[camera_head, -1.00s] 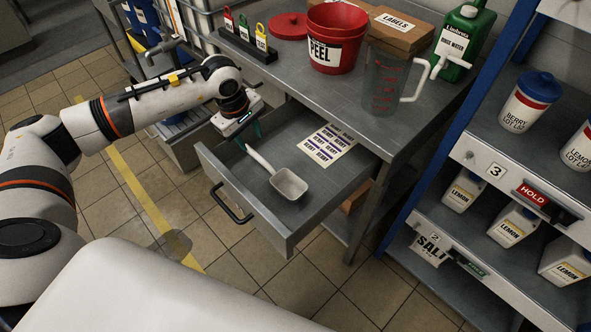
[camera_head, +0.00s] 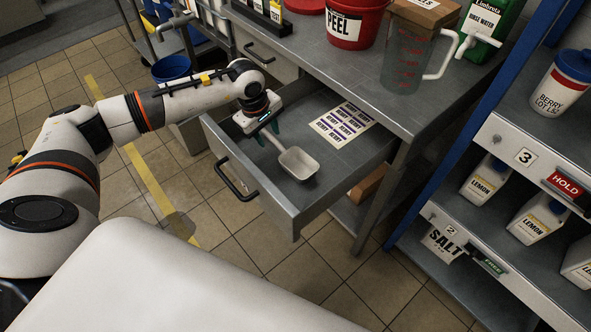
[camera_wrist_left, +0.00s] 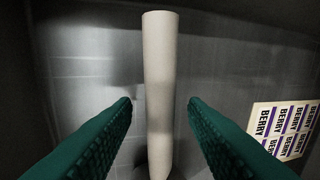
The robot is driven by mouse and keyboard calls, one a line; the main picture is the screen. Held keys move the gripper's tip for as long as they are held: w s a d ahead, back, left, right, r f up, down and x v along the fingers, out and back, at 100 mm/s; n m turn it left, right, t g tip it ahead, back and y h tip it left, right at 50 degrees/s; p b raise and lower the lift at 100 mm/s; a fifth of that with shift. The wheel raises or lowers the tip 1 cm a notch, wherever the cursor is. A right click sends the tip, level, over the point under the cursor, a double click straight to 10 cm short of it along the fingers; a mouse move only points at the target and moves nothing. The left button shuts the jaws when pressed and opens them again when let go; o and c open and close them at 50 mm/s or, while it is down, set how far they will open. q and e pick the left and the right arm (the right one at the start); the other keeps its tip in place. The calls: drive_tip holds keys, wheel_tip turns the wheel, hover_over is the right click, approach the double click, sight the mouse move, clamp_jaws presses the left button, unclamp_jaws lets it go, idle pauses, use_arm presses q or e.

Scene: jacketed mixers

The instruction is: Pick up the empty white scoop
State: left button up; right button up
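The white scoop (camera_head: 298,163) lies in the open drawer, its empty bowl toward the drawer's front right and its handle pointing back left. My left gripper (camera_head: 267,133) is down in the drawer at the handle end. In the left wrist view the scoop's handle (camera_wrist_left: 159,85) stands between the two green fingers of my left gripper (camera_wrist_left: 160,108). A gap shows on both sides of the handle, so the fingers are open and not closed on it. My right gripper is in neither view.
The drawer (camera_head: 262,197) is pulled out below the metal counter (camera_head: 345,82). A sheet of BERRY labels (camera_head: 341,123) lies in it, right of the scoop. A clear jug (camera_head: 404,62) and red bucket (camera_head: 357,22) stand on the counter. A shelf rack (camera_head: 462,215) stands at the right.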

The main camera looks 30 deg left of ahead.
use_arm(q)
drive_tip(key=shift+w+f, duration=0.1)
drive_tip(key=shift+f, duration=0.45)
drive_tip(key=shift+r, duration=0.1)
clamp_jaws()
drive_tip(key=shift+r, duration=0.1)
